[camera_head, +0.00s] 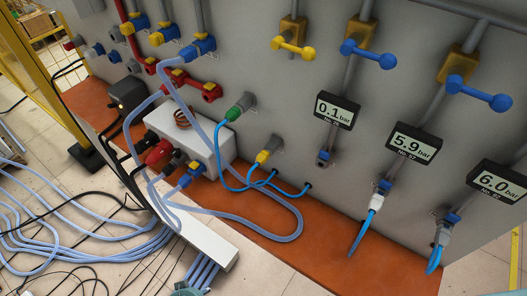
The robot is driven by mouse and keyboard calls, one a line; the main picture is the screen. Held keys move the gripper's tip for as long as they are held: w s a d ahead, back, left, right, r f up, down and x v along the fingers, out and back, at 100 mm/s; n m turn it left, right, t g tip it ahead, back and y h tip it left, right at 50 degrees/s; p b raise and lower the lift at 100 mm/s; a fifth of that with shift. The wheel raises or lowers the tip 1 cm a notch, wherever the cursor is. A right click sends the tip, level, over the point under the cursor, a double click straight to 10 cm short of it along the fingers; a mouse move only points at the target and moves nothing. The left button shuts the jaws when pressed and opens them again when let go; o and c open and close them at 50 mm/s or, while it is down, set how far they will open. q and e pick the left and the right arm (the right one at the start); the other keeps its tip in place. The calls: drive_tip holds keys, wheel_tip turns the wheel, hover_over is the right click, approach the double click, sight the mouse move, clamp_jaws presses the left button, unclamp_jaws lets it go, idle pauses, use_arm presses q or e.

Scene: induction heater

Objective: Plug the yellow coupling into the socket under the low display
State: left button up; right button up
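The yellow coupling (264,156) sits in a grey holder (278,143) on the wall panel, with a bright blue hose running from its lower end. The low display (335,110) reads 0.1 bar. Under it, at the end of a short pipe, is a small socket (323,158) with a blue part; no hose hangs from it. The other two displays read 5.9 bar (414,143) and 6.0 bar (497,185). The sockets below them hold a white coupling (378,201) and a grey coupling (443,234), each with a blue hose. Neither gripper is recognisable in view.
A green coupling (235,112) sits in another holder left of the yellow one. A grey box (163,124) with light-blue hoses stands on the orange-brown ledge (330,255). Hoses cover the floor at left.

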use_arm(q)
drive_tip(key=w+d+r+t, duration=0.2)
drive_tip(key=w+r, duration=0.5)
drive_tip(key=r, duration=0.4)
drive_tip(key=m+t+h+p, duration=0.2)
drive_tip(key=m+t+h, duration=0.3)
drive_tip(key=t+h, duration=0.45)
approach(257, 164)
drive_tip(key=shift+w+d+h, duration=0.2)
drive_tip(key=shift+w+d, duration=0.15)
drive_tip(key=shift+w, duration=0.25)
drive_tip(key=shift+w+d+h, duration=0.15)
drive_tip(key=shift+w+d, duration=0.2)
drive_tip(key=shift+w, duration=0.2)
use_arm(e)
drive_tip(key=shift+a+r, duration=0.25)
drive_tip(key=shift+r, duration=0.5)
drive_tip(key=shift+a+r, duration=0.25)
drive_tip(key=shift+r, duration=0.45)
use_arm(q)
drive_tip(key=b+x, duration=0.1)
drive_tip(key=x, duration=0.6)
drive_tip(key=shift+w+d+f+b, duration=0.1)
drive_tip(key=shift+w+d+b, duration=0.15)
drive_tip(key=shift+b, duration=0.15)
drive_tip(key=shift+w+d, duration=0.4)
drive_tip(key=shift+w, duration=0.2)
use_arm(e)
drive_tip(key=shift+a+f, duration=0.2)
drive_tip(key=shift+f, duration=1)
